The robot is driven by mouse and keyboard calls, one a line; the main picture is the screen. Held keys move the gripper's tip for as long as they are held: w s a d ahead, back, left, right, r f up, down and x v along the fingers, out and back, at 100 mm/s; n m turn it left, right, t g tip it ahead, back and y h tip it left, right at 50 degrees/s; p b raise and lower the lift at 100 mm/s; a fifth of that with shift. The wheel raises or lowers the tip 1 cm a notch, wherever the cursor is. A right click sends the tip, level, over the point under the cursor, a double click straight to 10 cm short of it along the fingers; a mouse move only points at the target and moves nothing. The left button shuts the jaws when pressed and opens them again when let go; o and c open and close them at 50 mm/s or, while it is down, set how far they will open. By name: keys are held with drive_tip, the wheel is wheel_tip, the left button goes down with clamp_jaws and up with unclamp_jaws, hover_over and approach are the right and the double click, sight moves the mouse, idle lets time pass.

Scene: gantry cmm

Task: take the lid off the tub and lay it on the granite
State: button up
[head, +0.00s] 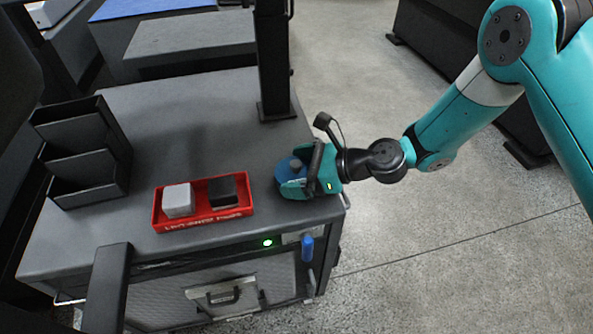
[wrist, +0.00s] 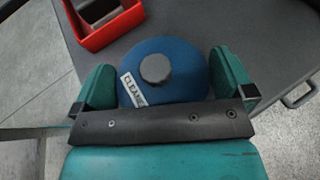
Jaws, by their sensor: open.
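The tub (head: 284,175) stands near the right front corner of the grey granite top, partly hidden by my gripper in the head view. Its round blue lid (wrist: 187,58) with a grey knob (wrist: 156,68) is on it, and a white label reading "CLEANE…" shows beside the knob. My gripper (head: 297,180) is open, with its teal fingers on either side of the tub. In the wrist view the fingers (wrist: 166,85) stand left and right of the lid, with a gap to the knob. Whether they touch the lid's rim I cannot tell.
A red tray (head: 203,223) holding a light grey block (head: 178,200) and a black block (head: 222,191) lies left of the tub. A dark stepped holder (head: 84,150) stands at the left. A black column (head: 273,60) rises behind. The granite (head: 165,110) between them is bare.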

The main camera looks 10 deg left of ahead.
drive_tip(key=c, duration=0.6)
drive_tip(key=shift+o, duration=0.2)
